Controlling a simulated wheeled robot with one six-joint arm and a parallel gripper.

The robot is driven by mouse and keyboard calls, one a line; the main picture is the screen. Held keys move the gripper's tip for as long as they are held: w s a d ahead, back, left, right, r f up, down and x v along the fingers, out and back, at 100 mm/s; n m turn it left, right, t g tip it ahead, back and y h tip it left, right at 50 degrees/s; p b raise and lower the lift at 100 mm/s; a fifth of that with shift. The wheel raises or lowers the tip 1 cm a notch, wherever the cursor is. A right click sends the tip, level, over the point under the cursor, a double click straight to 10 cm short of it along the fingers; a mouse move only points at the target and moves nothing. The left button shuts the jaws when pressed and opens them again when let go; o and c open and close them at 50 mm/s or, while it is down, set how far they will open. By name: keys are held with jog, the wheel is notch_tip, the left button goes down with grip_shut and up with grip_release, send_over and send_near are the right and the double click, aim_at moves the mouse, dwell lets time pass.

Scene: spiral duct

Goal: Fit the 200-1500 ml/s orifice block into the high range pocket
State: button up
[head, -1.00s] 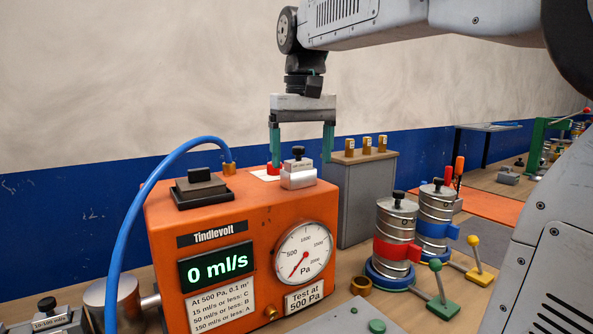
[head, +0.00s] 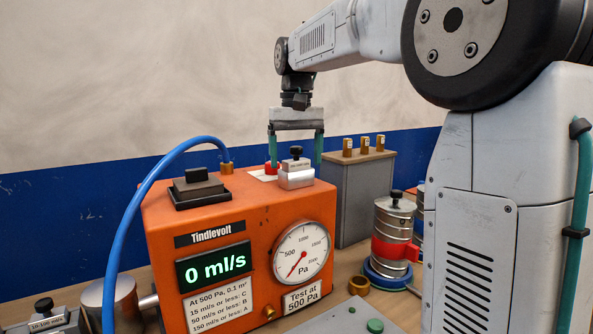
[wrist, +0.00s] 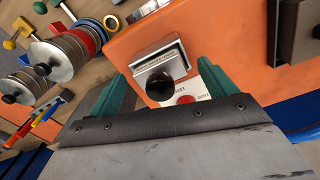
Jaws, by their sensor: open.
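A silver orifice block (head: 296,178) with a black knob sits on top of the orange tester (head: 240,210), near its back right. Its label is too small to read. In the wrist view the block (wrist: 155,62) lies between my finger tips, beside a white label with a red button (wrist: 186,99). My gripper (head: 296,160) is open and empty, fingers pointing down, just behind the block in the head view. I cannot tell whether the fingers touch it or whether it sits in a pocket. A second block (head: 45,320), labelled about 10-100, is at the lower left.
A black handled plate (head: 198,188) and a blue hose (head: 130,215) are on the tester's left. A grey box (head: 358,195) with several brass plugs stands behind right. A silver canister with a red band (head: 394,235) stands right. My arm hides the far right.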

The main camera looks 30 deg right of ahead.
jog(key=shift+f, duration=0.15)
jog(key=c, duration=1.2)
